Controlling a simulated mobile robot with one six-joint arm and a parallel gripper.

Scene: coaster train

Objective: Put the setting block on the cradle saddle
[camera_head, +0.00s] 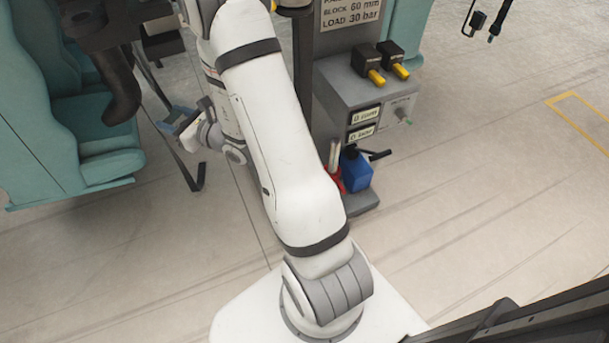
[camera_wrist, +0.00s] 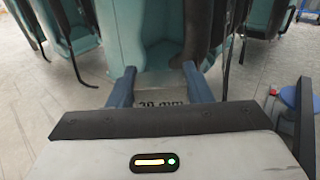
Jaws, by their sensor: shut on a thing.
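My gripper (camera_wrist: 159,84) shows in the wrist view with a blue finger on each side. It is shut on a pale grey block (camera_wrist: 161,92) with a dark "mm" label, whose first digit is hard to read. In the head view my gripper (camera_head: 178,122) is left of my arm, near the teal seats; the block is too small to make out there. I cannot pick out the cradle saddle for certain in either view.
Teal seats (camera_head: 60,120) with dark straps stand at the left. A grey control stand (camera_head: 345,85) with a sign reading "BLOCK 60 mm, LOAD 30 bar" stands right of my arm. A blue unit (camera_head: 356,171) and red part sit low on it. The floor at the right is mostly clear.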

